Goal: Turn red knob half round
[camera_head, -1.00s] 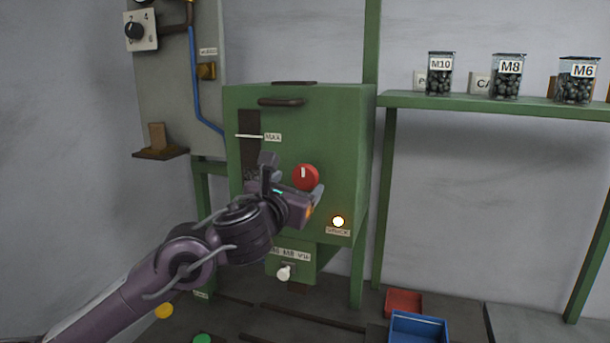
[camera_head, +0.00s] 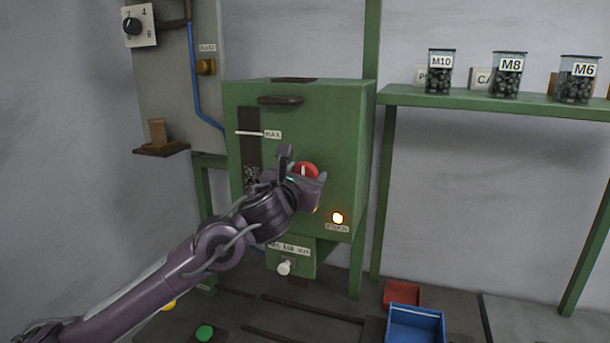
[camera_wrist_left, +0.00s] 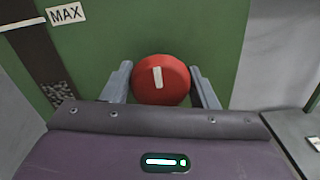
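The red knob (camera_head: 306,170) is on the front of the green machine box (camera_head: 345,130). It is round with a white mark, which stands near upright, slightly tilted, in the left wrist view (camera_wrist_left: 161,80). My left gripper (camera_head: 306,178) is at the knob and hides its lower part in the head view. In the left wrist view its two grey fingers (camera_wrist_left: 162,84) stand open, one on each side of the knob. Small gaps seem to show between the fingers and the knob. My right gripper is not in view.
A lit lamp (camera_head: 337,218) sits below right of the knob. A white knob (camera_head: 284,267) is lower on the machine. A shelf (camera_head: 450,98) with jars stands at right. A red tray (camera_head: 402,294) and a blue tray (camera_head: 415,324) lie low in front.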

